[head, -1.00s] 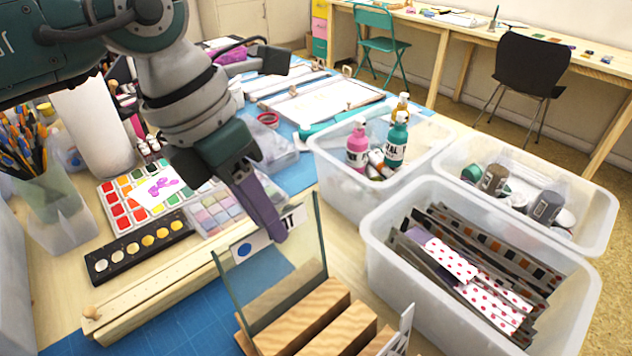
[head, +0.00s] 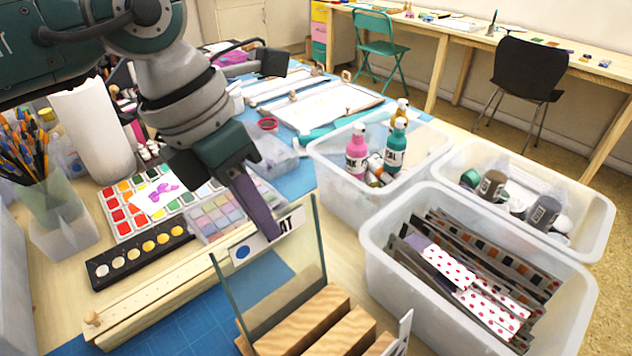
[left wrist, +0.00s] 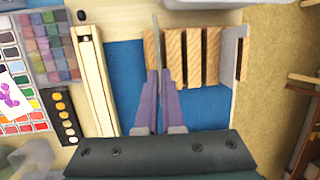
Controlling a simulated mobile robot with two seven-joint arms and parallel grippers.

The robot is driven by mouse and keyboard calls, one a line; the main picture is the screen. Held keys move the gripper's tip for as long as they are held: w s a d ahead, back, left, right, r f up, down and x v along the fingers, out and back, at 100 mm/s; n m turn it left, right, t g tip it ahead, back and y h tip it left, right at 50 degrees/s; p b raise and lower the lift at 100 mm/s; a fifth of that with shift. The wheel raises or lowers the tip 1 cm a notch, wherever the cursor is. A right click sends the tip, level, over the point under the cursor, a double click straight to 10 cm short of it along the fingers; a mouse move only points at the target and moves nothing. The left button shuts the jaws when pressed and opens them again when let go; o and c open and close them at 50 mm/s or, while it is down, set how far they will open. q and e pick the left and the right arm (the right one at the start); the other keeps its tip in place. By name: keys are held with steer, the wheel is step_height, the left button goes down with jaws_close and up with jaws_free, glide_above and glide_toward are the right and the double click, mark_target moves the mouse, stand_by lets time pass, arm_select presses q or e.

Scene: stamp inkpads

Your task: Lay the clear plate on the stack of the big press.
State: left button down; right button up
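The clear plate (head: 300,264) stands upright in a slotted wooden rack (head: 303,318). The left wrist view shows it nearly edge-on as a thin dark line (left wrist: 156,45). My left gripper (head: 264,222) is at the plate's top edge. In the left wrist view its purple fingers (left wrist: 158,88) lie close on both sides of the plate and appear shut on it. Flat boards with white sheets and small wooden knobs (head: 333,104) lie at the back of the table; I cannot tell for sure that one is the big press. My right gripper is not in view.
A wooden rail (head: 165,290) and paint sets (head: 140,252) lie left of the rack. Clear bins with bottles (head: 330,178), jars (head: 590,235) and patterned strips (head: 385,275) stand to its right. A blue mat (head: 190,325) lies in front.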

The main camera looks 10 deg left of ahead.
arm_select(q)
steer(key=p+v, duration=0.4)
steer(key=v, duration=0.2)
steer(key=shift+w+d+r, duration=0.35)
steer(key=shift+w+r, duration=0.15)
steer(key=shift+w, duration=0.15)
